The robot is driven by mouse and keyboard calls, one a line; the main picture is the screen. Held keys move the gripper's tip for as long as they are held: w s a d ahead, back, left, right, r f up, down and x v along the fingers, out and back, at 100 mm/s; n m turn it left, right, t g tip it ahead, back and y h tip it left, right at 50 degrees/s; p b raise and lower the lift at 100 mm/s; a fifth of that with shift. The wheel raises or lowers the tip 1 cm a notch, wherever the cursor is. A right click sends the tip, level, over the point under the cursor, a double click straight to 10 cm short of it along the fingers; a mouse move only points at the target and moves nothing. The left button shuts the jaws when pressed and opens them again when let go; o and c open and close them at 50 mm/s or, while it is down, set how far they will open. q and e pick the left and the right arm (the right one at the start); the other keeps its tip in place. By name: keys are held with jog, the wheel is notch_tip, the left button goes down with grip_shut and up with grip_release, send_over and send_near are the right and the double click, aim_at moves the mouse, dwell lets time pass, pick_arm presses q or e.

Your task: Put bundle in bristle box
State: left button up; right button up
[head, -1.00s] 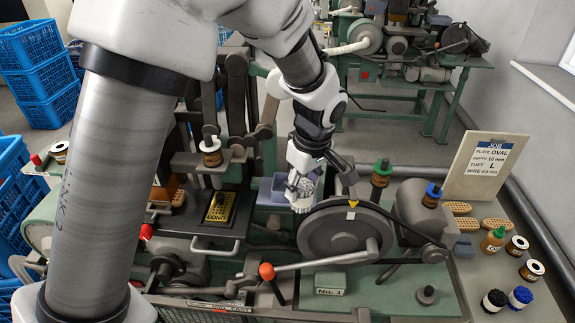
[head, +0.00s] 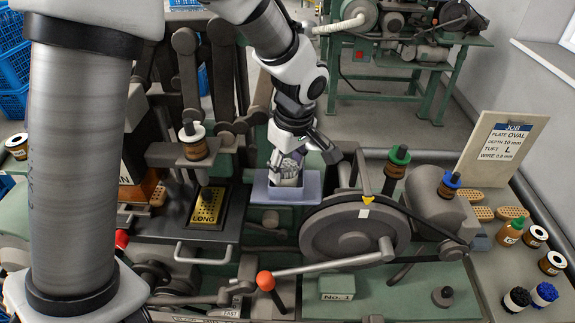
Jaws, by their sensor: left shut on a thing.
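My left gripper (head: 288,163) points down and is shut on a pale bundle (head: 287,181), whose top shows below the fingers. The bristle box (head: 262,194) is a grey-blue open box on the machine, left of the big dark wheel. The bundle is at the box's opening, and its lower end is hidden behind the front wall. I cannot tell whether it touches the bottom. My right gripper is not in view.
The dark wheel (head: 352,230) stands close to the box's right. A yellow LONG plate (head: 208,206) lies to the left. A red-knobbed lever (head: 265,281) is in front.

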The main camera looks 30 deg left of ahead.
aim_at(294, 169)
pick_arm(q)
jog(key=o, duration=0.9)
jog(key=shift+f, duration=0.1)
jog(key=o, duration=0.4)
jog(key=shift+w+f, duration=0.1)
jog(key=shift+w, duration=0.1)
jog(key=shift+r, duration=0.35)
notch_tip(294, 169, up, 12)
jog(key=d, duration=0.1)
jog(key=shift+s+d+b, duration=0.3)
jog(key=shift+d+b, duration=0.1)
jog(key=shift+f, duration=0.1)
